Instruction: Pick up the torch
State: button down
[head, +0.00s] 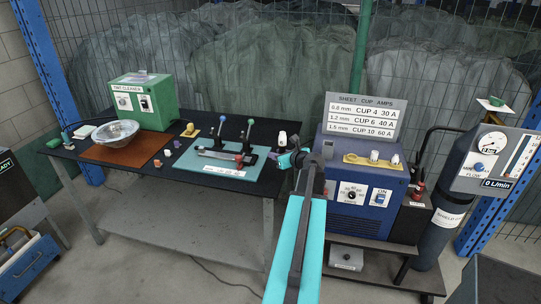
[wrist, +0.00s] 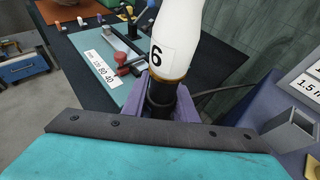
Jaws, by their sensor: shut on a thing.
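The torch shows in the wrist view as a white cup (wrist: 172,38) marked 6, with an orange-brown ring and a black body below it. My gripper (wrist: 166,86) has its purple jaws closed on the black body, one jaw on each side. In the head view the white cup (head: 282,138) sticks up just beyond my gripper (head: 287,158), near the right end of the black table. The lower part of the torch is hidden by my gripper and arm. I cannot tell whether it touches any holder.
A teal mat (head: 208,177) with a metal piece and ball-topped stands lies left of my gripper. A blue machine (head: 365,183) with a sign (head: 360,118) stands close on the right.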

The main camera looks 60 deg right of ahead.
jog(key=s+a+r+b, duration=0.1)
jog(key=s+a+b, duration=0.1)
jog(key=s, duration=0.8)
jog(key=shift+s+b, duration=0.3)
jog(key=shift+s, duration=0.05)
jog(key=shift+r, duration=0.1)
